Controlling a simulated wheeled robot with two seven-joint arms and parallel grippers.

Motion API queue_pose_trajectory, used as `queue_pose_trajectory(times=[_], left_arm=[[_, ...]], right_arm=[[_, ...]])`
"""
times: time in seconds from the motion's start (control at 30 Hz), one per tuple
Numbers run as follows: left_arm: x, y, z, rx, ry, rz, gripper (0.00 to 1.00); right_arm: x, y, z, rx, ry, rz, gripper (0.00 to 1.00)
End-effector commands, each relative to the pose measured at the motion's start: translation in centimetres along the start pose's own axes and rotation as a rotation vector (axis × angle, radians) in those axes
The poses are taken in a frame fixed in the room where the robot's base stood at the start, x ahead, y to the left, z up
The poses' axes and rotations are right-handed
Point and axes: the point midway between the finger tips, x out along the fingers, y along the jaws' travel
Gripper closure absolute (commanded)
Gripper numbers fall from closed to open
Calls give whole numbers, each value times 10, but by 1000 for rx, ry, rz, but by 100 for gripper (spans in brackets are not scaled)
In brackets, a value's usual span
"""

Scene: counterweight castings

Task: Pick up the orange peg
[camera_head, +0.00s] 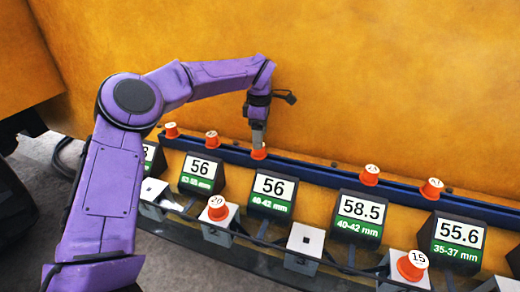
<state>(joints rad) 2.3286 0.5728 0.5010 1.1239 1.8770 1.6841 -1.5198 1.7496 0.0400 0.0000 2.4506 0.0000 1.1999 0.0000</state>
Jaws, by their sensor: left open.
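Several orange pegs with white numbered tops are in view. One orange peg (259,154) stands on the dark blue rail, directly under my left gripper (258,144). My left gripper points down, with its fingertips at the top of this peg. It is open, and I cannot tell whether the fingers touch the peg. Its number is hidden by the gripper. Other orange pegs stand along the rail, such as one at the right (432,188). Two larger-looking ones sit on grey blocks in front: one marked 20 (218,208) and one marked 15 (412,266). My right gripper is not in view.
The blue rail (310,173) runs along the foot of an orange-yellow wall (400,80). Black display boxes with white and green labels, such as 58.5 (359,216), stand before it. A bare grey block (305,242) has a small dark square hole. Grey floor lies at lower left.

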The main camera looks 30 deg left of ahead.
Motion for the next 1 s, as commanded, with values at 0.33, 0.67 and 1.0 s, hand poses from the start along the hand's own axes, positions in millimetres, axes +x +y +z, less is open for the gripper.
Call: queue_pose_trajectory(times=[0.33, 0.67, 1.0], left_arm=[[50, 2, -1, -3, 1, -3, 29], [51, 2, -1, -3, 1, -2, 74], [48, 3, -1, -2, 0, 0, 75]], right_arm=[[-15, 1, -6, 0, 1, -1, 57], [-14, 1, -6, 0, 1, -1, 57], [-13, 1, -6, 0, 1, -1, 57]])
